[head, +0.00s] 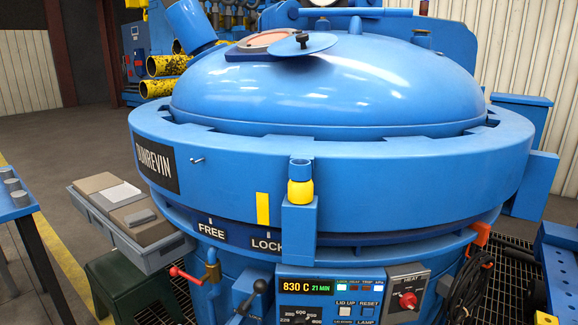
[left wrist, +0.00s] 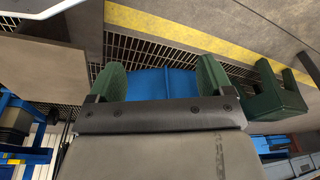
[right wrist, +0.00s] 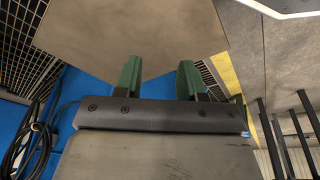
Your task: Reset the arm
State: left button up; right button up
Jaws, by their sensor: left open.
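My left gripper (left wrist: 160,78) shows in the left wrist view, with its two green fingers wide apart. Nothing is held between them; a blue surface lies beyond the gap. My right gripper (right wrist: 160,78) shows in the right wrist view, with its green fingers apart by a narrower gap and nothing gripped between them. Neither arm nor gripper shows in the head view.
A large blue furnace (head: 330,180) with a domed lid (head: 330,85) fills the head view. Its control panel (head: 325,300) reads 830 C. Cables (right wrist: 35,140) hang at left in the right wrist view.

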pick_arm(q)
jog(key=s+a+f+p, duration=0.1)
jog(key=s+f+p, duration=0.3)
jog(key=s, duration=0.5)
jog(key=s+a+f+g+p, duration=0.1)
jog(key=s+f+p, duration=0.3)
jog(key=s+p, duration=0.5)
jog(key=shift+s+a+g+p, duration=0.2)
jog(key=shift+a+g+p, duration=0.1)
jog(key=shift+a, duration=0.3)
pick_arm(e)
jog(key=s+d+f, duration=0.1)
jog(key=s+f, duration=0.3)
jog(key=s, duration=0.5)
jog(key=s+d+f+g, duration=0.1)
jog(key=s+f, duration=0.3)
jog(key=s, duration=0.5)
jog(key=shift+s+d+g, duration=0.15)
jog(key=shift+d+g, duration=0.15)
jog(key=shift+d, duration=0.3)
